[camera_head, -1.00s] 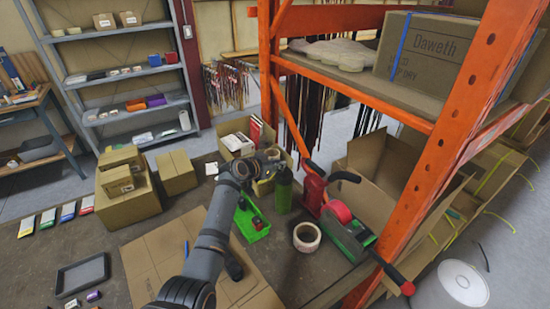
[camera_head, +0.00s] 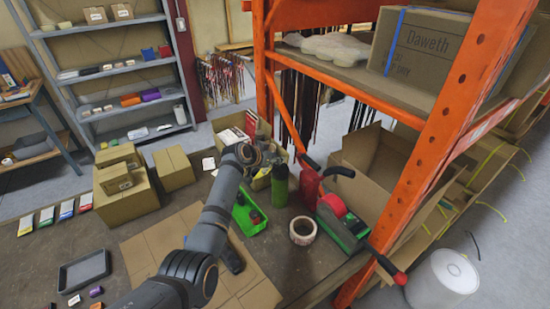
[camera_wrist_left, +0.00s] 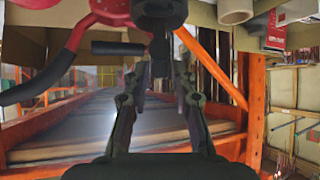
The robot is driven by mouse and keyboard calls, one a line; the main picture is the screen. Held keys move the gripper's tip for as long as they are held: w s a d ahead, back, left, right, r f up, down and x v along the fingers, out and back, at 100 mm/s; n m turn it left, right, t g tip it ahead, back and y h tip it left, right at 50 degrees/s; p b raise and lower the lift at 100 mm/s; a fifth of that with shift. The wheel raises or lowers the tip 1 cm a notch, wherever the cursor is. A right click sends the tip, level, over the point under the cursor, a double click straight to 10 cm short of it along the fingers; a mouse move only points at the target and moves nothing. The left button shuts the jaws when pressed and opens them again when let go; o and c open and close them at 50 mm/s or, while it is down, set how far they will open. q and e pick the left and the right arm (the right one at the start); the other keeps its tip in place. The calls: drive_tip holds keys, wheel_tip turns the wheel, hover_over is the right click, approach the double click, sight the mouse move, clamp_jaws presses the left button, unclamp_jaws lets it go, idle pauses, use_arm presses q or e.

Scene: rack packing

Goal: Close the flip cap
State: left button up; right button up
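A green bottle (camera_head: 280,188) with a dark top stands upright on the table in the head view, beside the red tape dispenser. Whether its flip cap is open or shut is too small to tell. My left gripper (camera_head: 262,160) is near the bottle's top, just to its left, with its fingers hard to make out there. In the left wrist view my left gripper (camera_wrist_left: 160,90) has its two fingers spread apart with a gap between them. A dark shape sits above that gap; I cannot tell whether it is the bottle's top. My right gripper is not in view.
A red and green tape dispenser (camera_head: 340,222) and a tape roll (camera_head: 303,231) stand right of the bottle. A green tray (camera_head: 250,216) lies left of it. An orange rack post (camera_head: 440,140) rises at the right. Cardboard boxes (camera_head: 122,190) stand at the left.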

use_arm(q)
drive_tip(key=shift+o, duration=0.6)
drive_tip(key=v, duration=1.2)
drive_tip(key=shift+f, duration=0.1)
